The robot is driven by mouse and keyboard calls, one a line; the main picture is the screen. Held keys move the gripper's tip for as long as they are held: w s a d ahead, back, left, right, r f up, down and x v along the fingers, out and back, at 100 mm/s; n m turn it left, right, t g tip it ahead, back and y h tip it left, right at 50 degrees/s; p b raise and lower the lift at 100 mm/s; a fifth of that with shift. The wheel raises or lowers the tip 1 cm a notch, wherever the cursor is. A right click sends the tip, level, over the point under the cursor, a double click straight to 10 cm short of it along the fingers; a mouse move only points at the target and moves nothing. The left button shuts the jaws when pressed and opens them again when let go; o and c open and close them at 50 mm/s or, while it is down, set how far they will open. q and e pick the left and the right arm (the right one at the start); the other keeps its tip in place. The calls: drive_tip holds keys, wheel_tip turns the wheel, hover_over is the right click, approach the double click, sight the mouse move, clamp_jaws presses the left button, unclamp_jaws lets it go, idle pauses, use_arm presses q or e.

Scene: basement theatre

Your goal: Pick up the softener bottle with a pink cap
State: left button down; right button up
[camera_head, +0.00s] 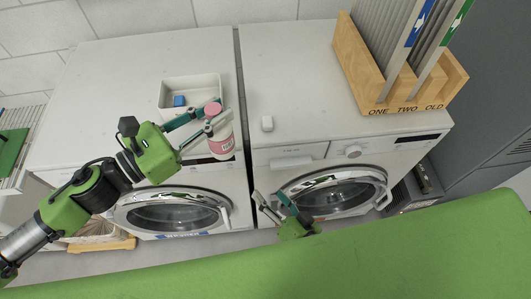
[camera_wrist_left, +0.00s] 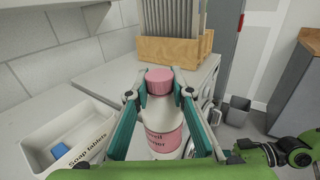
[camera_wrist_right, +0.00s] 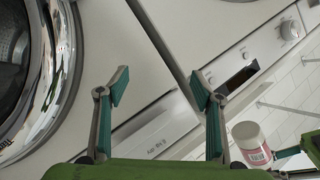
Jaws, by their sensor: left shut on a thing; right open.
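The softener bottle is white with a pink cap and a pink label. In the head view the bottle (camera_head: 222,143) is at the front edge of the left washing machine, upright or nearly so. My left gripper (camera_head: 212,120) is shut on it, with a finger on each side just below the cap. In the left wrist view the bottle (camera_wrist_left: 162,115) stands between the two teal fingers. I cannot tell whether its base touches anything. My right gripper (camera_head: 272,200) is open and empty, low in front of the machines. The bottle also shows in the right wrist view (camera_wrist_right: 251,146).
A white soap tablets tray (camera_head: 190,88) with a blue tablet (camera_head: 179,101) stands behind the bottle. A wooden rack (camera_head: 400,90) stands at the back right. The right machine's top (camera_head: 290,70) is largely clear.

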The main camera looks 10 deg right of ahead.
wheel_tip(320, 180, up, 21)
drive_tip(key=w+a+t+y, duration=0.1)
drive_tip(key=a+t+y, duration=0.1)
drive_tip(key=t+y, duration=0.15)
use_arm(q)
drive_tip(key=shift+d, duration=0.1)
use_arm(e)
drive_tip(key=n+g+y, duration=0.4)
drive_tip(key=n, duration=0.6)
approach(218, 132)
wheel_tip(218, 132, down, 4)
drive_tip(key=w+d, duration=0.2)
drive_tip(key=n+g, duration=0.1)
drive_tip(key=n, duration=0.2)
drive_tip(key=shift+y, duration=0.35)
drive_tip(key=x, duration=1.2)
drive_tip(key=shift+s+a+r, duration=0.15)
drive_tip(key=shift+a+r, duration=0.1)
drive_tip(key=shift+r, duration=0.05)
drive_tip(key=c, duration=1.3)
use_arm(q)
drive_tip(key=c, duration=1.7)
unclamp_jaws()
